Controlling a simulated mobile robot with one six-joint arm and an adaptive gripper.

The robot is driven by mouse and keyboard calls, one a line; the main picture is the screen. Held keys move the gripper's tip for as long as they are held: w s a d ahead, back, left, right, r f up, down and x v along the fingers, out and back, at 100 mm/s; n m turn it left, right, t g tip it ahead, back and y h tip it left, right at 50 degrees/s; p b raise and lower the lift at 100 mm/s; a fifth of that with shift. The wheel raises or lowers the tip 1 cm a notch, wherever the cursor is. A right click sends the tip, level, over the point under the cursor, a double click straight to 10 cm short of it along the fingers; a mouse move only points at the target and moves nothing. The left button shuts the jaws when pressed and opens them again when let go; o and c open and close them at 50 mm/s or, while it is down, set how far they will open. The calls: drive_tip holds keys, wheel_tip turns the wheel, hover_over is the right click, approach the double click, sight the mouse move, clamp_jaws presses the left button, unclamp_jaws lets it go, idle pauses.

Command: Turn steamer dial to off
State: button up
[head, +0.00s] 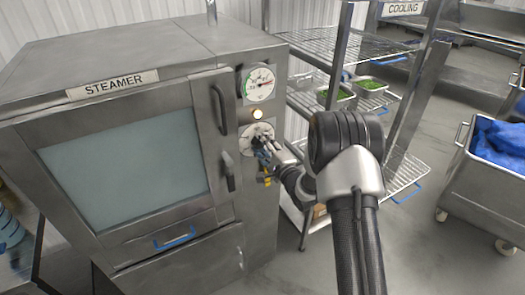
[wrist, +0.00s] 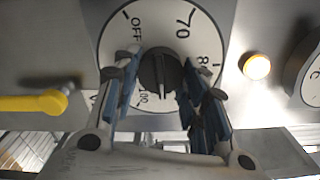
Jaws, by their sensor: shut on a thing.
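The steamer (head: 135,150) stands at the left with its door shut. Its dial (head: 250,131) is a white round plate on the right front panel, partly hidden by my gripper (head: 264,146). In the wrist view the dial plate (wrist: 120,45) shows OFF at upper left, 70 at upper right, 80 at right and 100 at lower left. The black knob (wrist: 158,70) is in the plate's middle. My gripper (wrist: 162,88) is shut on the knob, with one blue-padded finger on each side. I cannot tell clearly which mark the knob points at.
A round gauge (head: 260,84) and a lit amber lamp (head: 257,114) sit above the dial. A yellow-handled valve (wrist: 35,103) is close beside it. The door handle (head: 219,108) is left of the dial. A wire rack (head: 345,45) with trays stands at the right.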

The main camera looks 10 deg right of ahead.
drive_tip(key=n+b, duration=0.8)
drive_tip(key=n, duration=0.3)
drive_tip(key=n+b, duration=0.2)
drive_tip(key=n, duration=0.2)
drive_tip(key=shift+r+n, duration=0.15)
drive_tip(key=shift+n, duration=0.15)
drive_tip(key=shift+c, duration=0.2)
drive_tip(key=n, duration=0.4)
drive_tip(key=shift+a+r+b, duration=0.1)
drive_tip(key=shift+r+b, duration=0.05)
drive_tip(key=shift+b, duration=0.15)
drive_tip(key=n, duration=0.6)
drive_tip(key=shift+a+n, duration=0.1)
drive_tip(key=shift+n, duration=0.3)
drive_tip(key=n, duration=0.6)
drive_tip(key=shift+a, duration=0.1)
drive_tip(key=n, duration=0.4)
drive_tip(key=shift+n, duration=0.4)
drive_tip(key=shift+s+n, duration=0.1)
drive_tip(key=shift+n, duration=1.9)
drive_tip(key=shift+f, duration=0.2)
